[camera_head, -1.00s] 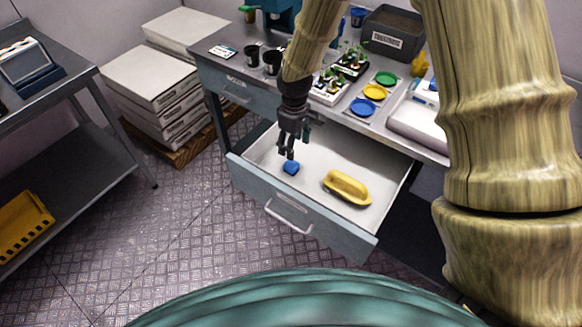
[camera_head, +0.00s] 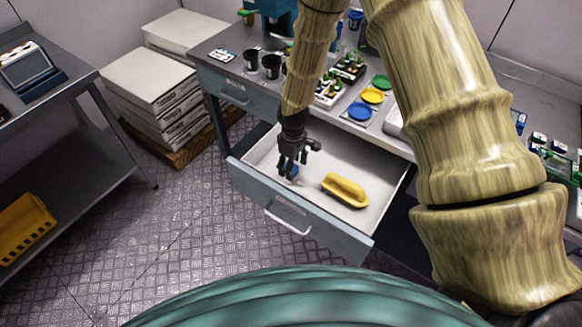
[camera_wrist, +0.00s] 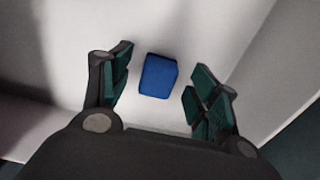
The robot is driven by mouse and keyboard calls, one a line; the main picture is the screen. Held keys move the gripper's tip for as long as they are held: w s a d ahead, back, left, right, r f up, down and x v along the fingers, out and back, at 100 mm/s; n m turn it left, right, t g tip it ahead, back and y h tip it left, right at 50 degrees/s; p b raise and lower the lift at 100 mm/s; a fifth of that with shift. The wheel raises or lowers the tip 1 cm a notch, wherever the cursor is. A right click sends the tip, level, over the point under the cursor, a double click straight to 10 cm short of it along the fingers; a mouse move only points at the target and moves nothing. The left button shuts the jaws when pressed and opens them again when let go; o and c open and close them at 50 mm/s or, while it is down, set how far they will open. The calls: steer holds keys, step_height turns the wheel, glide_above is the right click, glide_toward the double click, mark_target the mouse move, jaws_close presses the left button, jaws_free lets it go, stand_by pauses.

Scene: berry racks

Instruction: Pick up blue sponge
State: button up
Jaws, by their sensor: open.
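The blue sponge (camera_wrist: 158,76) is a small block lying on the white floor of the open drawer (camera_head: 327,145). In the wrist view it lies between the two open finger pads, slightly beyond their tips, with no contact visible. In the head view only a bit of the sponge (camera_head: 294,171) shows, mostly hidden behind my gripper (camera_head: 291,172). My gripper (camera_wrist: 157,88) points down into the drawer, open and empty, just above the sponge.
A yellow boat-shaped object (camera_head: 345,190) lies in the drawer to the right of the sponge. The drawer's front panel (camera_head: 302,222) stands on the near side. Above the drawer, the worktop holds black cups (camera_head: 271,67), seedling trays and coloured discs (camera_head: 361,111).

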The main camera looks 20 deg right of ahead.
steer(key=shift+f, duration=0.8)
steer(key=shift+c, duration=0.2)
steer(key=c, duration=0.8)
steer(key=shift+r, duration=0.1)
steer(key=shift+r+b, duration=1.05)
steer(key=shift+r, duration=3.9)
steer(key=shift+o, duration=0.3)
